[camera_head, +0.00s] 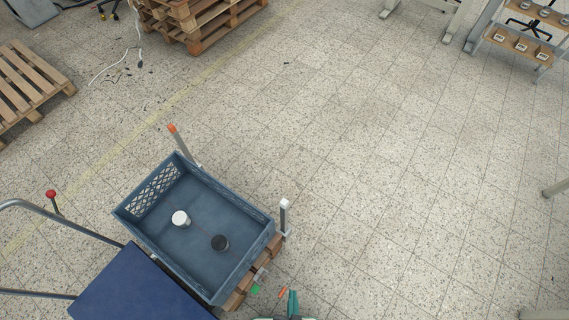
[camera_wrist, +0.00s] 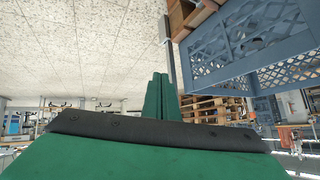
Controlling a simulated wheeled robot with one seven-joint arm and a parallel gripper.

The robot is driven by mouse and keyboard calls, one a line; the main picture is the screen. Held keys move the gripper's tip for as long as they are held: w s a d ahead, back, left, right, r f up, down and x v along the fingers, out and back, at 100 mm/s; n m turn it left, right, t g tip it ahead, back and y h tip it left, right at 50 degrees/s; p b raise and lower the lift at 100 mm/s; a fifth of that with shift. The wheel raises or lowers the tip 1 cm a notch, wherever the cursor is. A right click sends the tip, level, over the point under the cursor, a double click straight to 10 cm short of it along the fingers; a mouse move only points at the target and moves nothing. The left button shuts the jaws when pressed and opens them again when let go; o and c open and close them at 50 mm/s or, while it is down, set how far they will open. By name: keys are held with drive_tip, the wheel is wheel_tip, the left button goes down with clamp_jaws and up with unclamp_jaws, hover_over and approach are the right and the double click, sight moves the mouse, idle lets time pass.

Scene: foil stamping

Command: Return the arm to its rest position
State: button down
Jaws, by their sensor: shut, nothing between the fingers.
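My gripper (camera_wrist: 161,97) shows in the wrist view as two green fingers close together, shut and empty. In the head view only a small green part of my gripper (camera_head: 293,302) shows at the bottom edge, just below and right of the blue crate (camera_head: 245,212). The crate also shows at the upper right of the wrist view (camera_wrist: 245,80), apart from the fingers. Most of my arm is out of view.
A blue cart (camera_head: 140,288) with a metal handle is at the lower left. Wooden pallets (camera_head: 205,22) stand at the back. The tiled floor (camera_head: 390,170) on the right is clear.

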drive_tip(key=w+a+r+n+t, duration=0.1)
drive_tip(key=r+t, duration=0.1)
drive_tip(key=r, duration=1.4)
drive_tip(key=w+a+r+n+t, duration=0.2)
drive_tip(key=r+t, duration=0.1)
drive_tip(key=r, duration=1.4)
drive_tip(key=shift+t, duration=0.3)
drive_tip(key=shift+w, duration=0.1)
